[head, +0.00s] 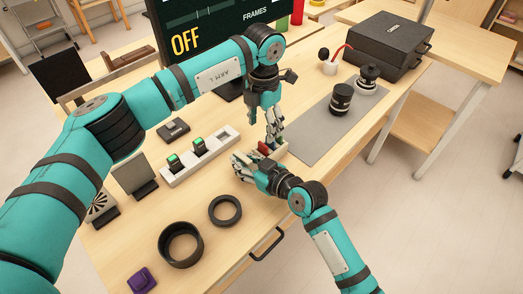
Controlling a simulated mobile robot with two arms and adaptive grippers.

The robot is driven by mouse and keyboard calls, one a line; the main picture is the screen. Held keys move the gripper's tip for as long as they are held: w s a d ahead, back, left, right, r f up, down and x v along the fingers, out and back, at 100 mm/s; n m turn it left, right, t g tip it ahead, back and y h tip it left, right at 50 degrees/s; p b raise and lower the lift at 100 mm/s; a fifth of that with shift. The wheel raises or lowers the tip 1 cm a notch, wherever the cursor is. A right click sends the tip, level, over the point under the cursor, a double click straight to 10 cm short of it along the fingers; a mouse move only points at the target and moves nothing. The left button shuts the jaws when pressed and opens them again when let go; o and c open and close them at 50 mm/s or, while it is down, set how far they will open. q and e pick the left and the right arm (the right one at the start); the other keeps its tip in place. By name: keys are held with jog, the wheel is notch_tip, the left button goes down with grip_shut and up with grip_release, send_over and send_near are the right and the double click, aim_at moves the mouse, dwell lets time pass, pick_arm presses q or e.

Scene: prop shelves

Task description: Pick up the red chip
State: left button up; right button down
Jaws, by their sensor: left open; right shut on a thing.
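The red chip (264,149) shows as a small red patch at a small pale holder (282,148) near the middle of the table. My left gripper (272,142) points down just above the holder, open, its fingertips close to the chip. I cannot tell whether they touch it. My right gripper (243,161) is low at the front left side of the holder and appears shut on it. The fingers of both grippers hide much of the chip and holder.
A white strip (206,158) with green-lit switches lies left of the grippers. A grey mat (315,133) lies to the right, with a black cylinder (341,99) near it. A black case (388,45) stands at the back right.

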aim_at(263, 144)
pick_arm(q)
notch_tip(263, 144, down, 8)
jog(key=shift+r, duration=0.1)
jog(key=c, duration=1.1)
